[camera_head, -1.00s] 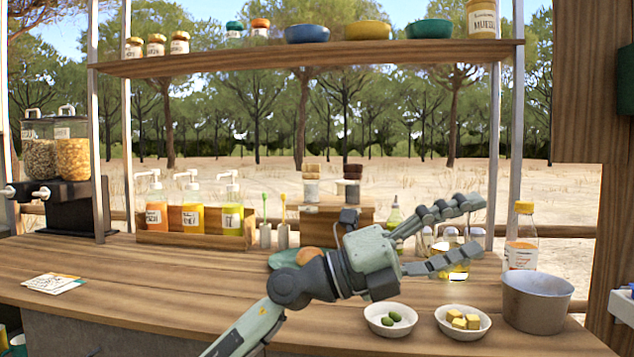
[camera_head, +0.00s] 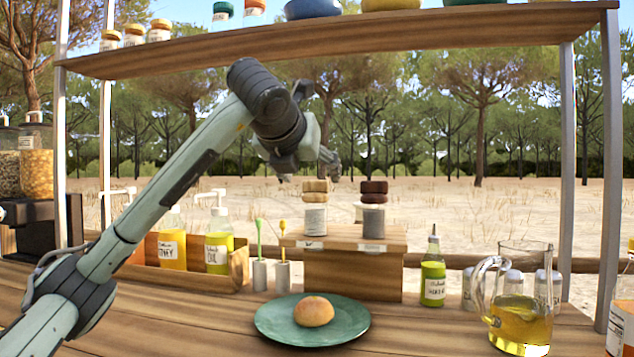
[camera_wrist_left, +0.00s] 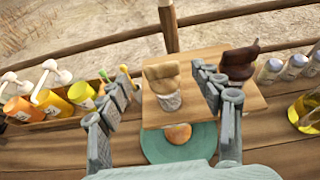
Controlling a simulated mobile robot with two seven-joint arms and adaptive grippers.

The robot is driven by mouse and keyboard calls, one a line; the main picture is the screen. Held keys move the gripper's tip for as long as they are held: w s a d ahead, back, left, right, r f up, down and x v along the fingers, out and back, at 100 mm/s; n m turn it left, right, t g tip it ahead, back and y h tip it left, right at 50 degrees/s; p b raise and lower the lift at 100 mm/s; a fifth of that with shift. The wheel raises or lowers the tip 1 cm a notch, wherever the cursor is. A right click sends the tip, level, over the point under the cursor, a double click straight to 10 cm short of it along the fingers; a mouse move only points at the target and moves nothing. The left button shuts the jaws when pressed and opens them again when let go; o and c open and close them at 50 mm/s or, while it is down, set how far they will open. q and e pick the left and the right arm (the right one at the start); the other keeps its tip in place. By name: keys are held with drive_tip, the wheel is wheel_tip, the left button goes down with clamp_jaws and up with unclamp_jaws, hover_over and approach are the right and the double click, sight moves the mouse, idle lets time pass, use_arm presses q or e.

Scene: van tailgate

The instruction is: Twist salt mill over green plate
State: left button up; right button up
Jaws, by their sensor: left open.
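Two mills stand upright on a wooden stand (camera_head: 352,272): one with a pale wooden top (camera_head: 315,208) and one with a dark brown top (camera_head: 374,208). The stand's labels are too small to read, so which is salt is unclear. The green plate (camera_head: 268,322) lies on the counter in front of the stand, with a round bun (camera_head: 314,311) on it. My left gripper (camera_head: 328,162) is raised near the mills and partly hidden behind its wrist. In the left wrist view it is open and empty (camera_wrist_left: 163,82), its fingers framing the pale-topped mill (camera_wrist_left: 166,88).
A glass jug of yellow oil (camera_head: 522,325), a green bottle (camera_head: 433,275) and shakers stand right of the plate. Two small holders with utensils (camera_head: 271,275) and a bottle rack (camera_head: 238,268) stand left. A shelf (camera_head: 340,42) runs overhead.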

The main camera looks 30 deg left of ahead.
sight(316, 181)
use_arm(q)
drive_tip(key=x, duration=0.5)
use_arm(e)
drive_tip(key=shift+s+d+f+g, duration=0.2)
drive_tip(key=shift+s+d+g, duration=0.5)
drive_tip(key=shift+s, duration=0.35)
use_arm(q)
drive_tip(key=shift+d, duration=0.1)
drive_tip(key=shift+c, duration=0.3)
